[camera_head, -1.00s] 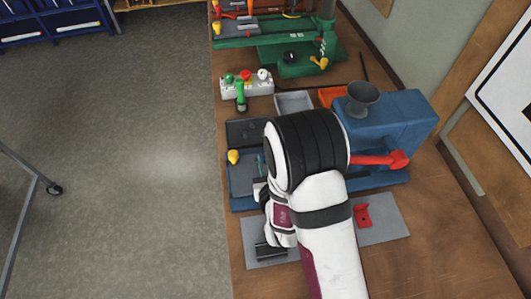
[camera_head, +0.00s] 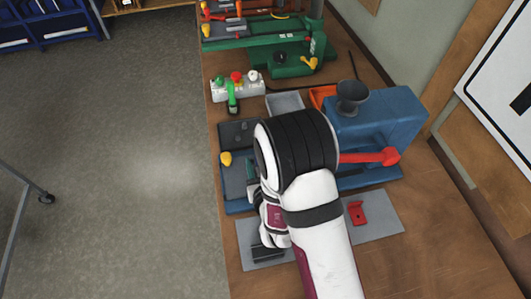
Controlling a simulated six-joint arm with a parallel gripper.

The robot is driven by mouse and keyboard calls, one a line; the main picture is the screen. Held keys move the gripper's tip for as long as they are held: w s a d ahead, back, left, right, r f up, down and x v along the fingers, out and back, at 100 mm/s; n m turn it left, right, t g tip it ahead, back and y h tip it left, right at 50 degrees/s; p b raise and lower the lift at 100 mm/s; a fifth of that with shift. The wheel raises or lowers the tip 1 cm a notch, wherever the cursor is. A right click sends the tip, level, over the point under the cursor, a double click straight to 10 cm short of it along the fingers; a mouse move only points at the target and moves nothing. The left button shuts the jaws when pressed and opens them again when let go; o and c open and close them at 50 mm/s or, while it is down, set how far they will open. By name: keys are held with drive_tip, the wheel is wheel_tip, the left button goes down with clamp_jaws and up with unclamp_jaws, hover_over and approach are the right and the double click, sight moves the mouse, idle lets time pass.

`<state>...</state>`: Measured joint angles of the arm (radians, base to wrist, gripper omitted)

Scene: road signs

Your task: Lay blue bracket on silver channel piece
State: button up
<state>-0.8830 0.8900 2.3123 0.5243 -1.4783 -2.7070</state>
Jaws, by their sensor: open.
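My gripper (camera_head: 257,195) is partly seen at the left of my wrist, low over the bed of the blue machine (camera_head: 379,122). My arm hides most of it, and I cannot see anything between its fingers. A small teal-blue piece (camera_head: 251,168) shows just beyond it on the bed; I cannot tell whether this is the blue bracket. I cannot clearly pick out the silver channel piece. A dark slotted block (camera_head: 268,252) sits on the grey plate (camera_head: 247,232) in front of the machine, partly beside my arm.
A red bracket (camera_head: 357,212) lies on the plate's right part. The machine has a yellow knob (camera_head: 226,158), a red handle (camera_head: 370,157) and a dark funnel (camera_head: 352,95). Behind are a grey tray (camera_head: 285,102), a button box (camera_head: 237,87) and a green machine (camera_head: 280,58).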

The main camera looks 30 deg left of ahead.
drive_tip(key=w+d+r, duration=0.1)
drive_tip(key=w+r, duration=0.2)
drive_tip(key=r, duration=0.6)
drive_tip(key=w+d+r, duration=0.2)
drive_tip(key=w+r, duration=0.1)
drive_tip(key=r, duration=0.7)
drive_tip(key=w+d+r+m+h, duration=0.1)
drive_tip(key=d+r, duration=0.3)
drive_tip(key=d, duration=0.3)
drive_tip(key=w+d+r+m+t, duration=0.1)
drive_tip(key=w+d+r, duration=0.1)
drive_tip(key=d+r, duration=0.3)
drive_tip(key=d, duration=0.3)
drive_tip(key=shift+t+h, duration=0.3)
drive_tip(key=shift+h, duration=0.1)
drive_tip(key=shift+o, duration=0.3)
